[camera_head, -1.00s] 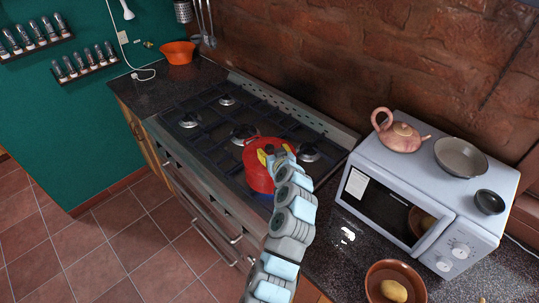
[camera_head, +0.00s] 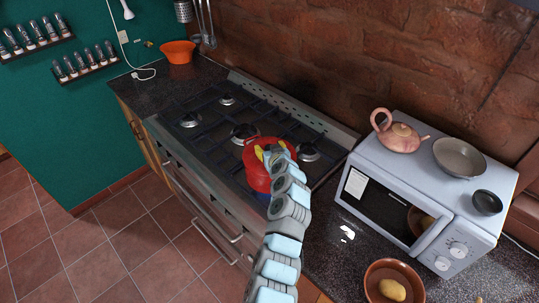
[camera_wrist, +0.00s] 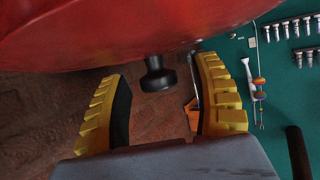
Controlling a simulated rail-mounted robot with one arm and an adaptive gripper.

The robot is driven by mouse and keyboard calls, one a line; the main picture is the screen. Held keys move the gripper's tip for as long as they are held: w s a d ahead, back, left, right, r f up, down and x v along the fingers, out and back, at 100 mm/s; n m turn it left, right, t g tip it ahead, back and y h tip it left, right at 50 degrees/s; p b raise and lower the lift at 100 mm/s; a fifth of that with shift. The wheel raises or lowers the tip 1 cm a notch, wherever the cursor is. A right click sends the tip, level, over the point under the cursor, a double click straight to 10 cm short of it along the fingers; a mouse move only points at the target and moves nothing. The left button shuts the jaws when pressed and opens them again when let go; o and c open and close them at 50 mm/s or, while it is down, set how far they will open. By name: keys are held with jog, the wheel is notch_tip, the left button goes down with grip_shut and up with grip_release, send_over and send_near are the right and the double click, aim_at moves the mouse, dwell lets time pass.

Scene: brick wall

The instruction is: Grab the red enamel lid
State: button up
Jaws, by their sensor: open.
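The red enamel lid (camera_wrist: 130,35) fills the top of the wrist view, which is upside down. Its black knob (camera_wrist: 155,76) points down in that picture. My gripper (camera_wrist: 160,72) is open, with one yellow ridged finger on each side of the knob and a gap on both sides. In the head view the lid (camera_head: 254,147) is on a red pot (camera_head: 257,176) at the front right of the stove. My gripper (camera_head: 268,153) is over the lid there and hides the knob and part of the pot.
The pot stands on the black grates of the stove (camera_head: 205,150). A white microwave (camera_head: 405,195) to the right carries a teapot (camera_head: 400,137) and dishes. A bowl (camera_head: 376,272) with a potato is on the front counter. An orange bowl (camera_head: 178,52) is at the back left.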

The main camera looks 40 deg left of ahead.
grip_shut()
jog(key=shift+r, duration=0.2)
dwell(0.3)
